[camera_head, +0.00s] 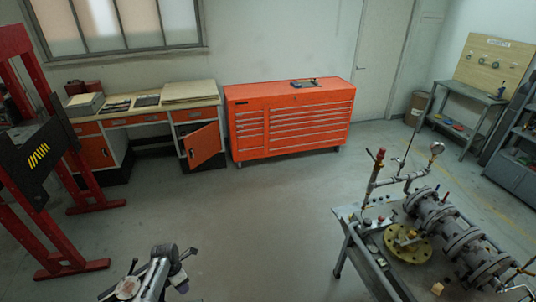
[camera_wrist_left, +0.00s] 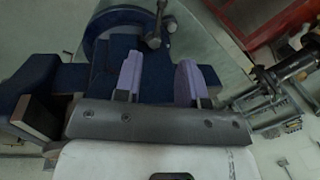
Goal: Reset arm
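My left arm shows at the bottom of the head view, with the left gripper (camera_head: 158,272) low over the floor, small and partly cut off by the frame. In the left wrist view, the two purple fingers of the left gripper (camera_wrist_left: 159,72) stand apart with nothing between them. A dark blue body lies behind the fingers; I cannot tell what it is. The gate valve assembly (camera_head: 452,232), grey flanged pipe, lies on a table at the right, well apart from the left gripper. My right gripper is not in either view.
The valve's metal table (camera_head: 346,213) stands front right. A red press frame (camera_head: 77,250) stands at the left. An orange tool cabinet (camera_head: 290,120) and a workbench (camera_head: 150,110) with an open orange door (camera_head: 203,145) line the back wall. The middle floor is clear.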

